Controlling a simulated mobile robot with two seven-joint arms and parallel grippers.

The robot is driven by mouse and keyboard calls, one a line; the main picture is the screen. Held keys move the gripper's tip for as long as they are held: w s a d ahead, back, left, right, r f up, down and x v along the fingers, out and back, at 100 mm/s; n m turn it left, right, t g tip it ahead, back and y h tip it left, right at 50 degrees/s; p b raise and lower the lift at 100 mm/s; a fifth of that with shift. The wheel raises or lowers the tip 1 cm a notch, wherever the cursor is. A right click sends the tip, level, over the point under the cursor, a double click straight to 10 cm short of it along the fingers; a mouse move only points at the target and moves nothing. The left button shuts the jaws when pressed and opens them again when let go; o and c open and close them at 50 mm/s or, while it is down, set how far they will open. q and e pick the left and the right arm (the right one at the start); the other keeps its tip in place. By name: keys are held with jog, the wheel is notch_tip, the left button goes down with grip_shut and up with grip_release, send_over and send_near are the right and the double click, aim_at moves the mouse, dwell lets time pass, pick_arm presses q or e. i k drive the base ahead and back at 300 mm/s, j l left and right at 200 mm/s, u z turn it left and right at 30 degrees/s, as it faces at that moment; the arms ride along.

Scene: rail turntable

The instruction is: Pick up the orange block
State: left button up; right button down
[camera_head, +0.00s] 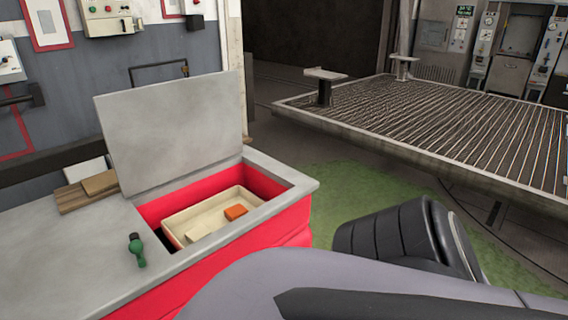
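The orange block (235,212) lies inside a cream tray (181,214), towards its right side. The tray sits down inside a red-sided chest (262,182) with a grey top. The chest's grey lid (172,130) stands open, tilted up at the back. A second, tan piece (196,233) lies in the tray, to the left of the orange block and nearer to me. Neither of my grippers shows in this view.
Dark ribbed part (390,236) and pale grey surfaces fill the lower right. A large ribbed metal platform (440,125) stands at the upper right.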

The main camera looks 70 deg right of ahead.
aim_at(232, 213)
jog(key=z, duration=1.3)
